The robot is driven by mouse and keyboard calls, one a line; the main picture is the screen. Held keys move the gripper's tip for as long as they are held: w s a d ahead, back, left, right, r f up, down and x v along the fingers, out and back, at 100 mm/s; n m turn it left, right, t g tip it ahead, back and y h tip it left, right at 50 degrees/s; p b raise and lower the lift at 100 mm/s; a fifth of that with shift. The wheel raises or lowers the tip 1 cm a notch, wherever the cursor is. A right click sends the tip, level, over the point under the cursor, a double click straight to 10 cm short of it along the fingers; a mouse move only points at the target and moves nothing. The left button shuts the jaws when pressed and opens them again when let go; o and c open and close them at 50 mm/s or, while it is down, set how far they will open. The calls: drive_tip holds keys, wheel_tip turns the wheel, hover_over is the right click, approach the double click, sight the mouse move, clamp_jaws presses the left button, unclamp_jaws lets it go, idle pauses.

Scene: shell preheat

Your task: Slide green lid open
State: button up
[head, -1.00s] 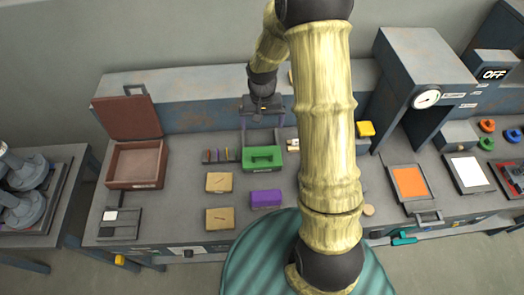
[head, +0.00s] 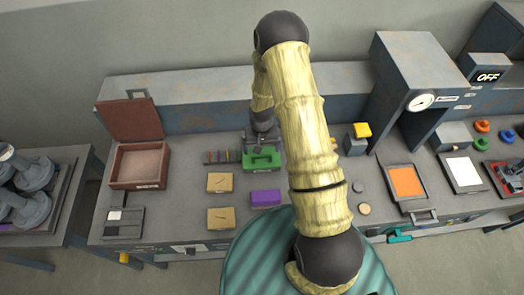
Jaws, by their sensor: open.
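The green lid (head: 262,161) with its raised handle sits on the bench toward the middle, behind the purple block (head: 265,197). My gripper (head: 261,149) is down at the lid's handle, coming from behind and above it. Its jaws are open. The fingertips are small here and partly merge with the handle, so I cannot tell whether they touch it. What lies under the lid is hidden.
Two tan squares (head: 220,182) lie left of the purple block. An open brown box (head: 139,163) stands at the left. A yellow block (head: 361,130) is on a grey block at the right. An orange panel (head: 406,182) lies farther right.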

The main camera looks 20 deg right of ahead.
sight(262, 155)
drive_tip(key=shift+f+p, duration=0.45)
drive_tip(key=shift+f, duration=1.4)
drive_tip(key=shift+c, duration=0.2)
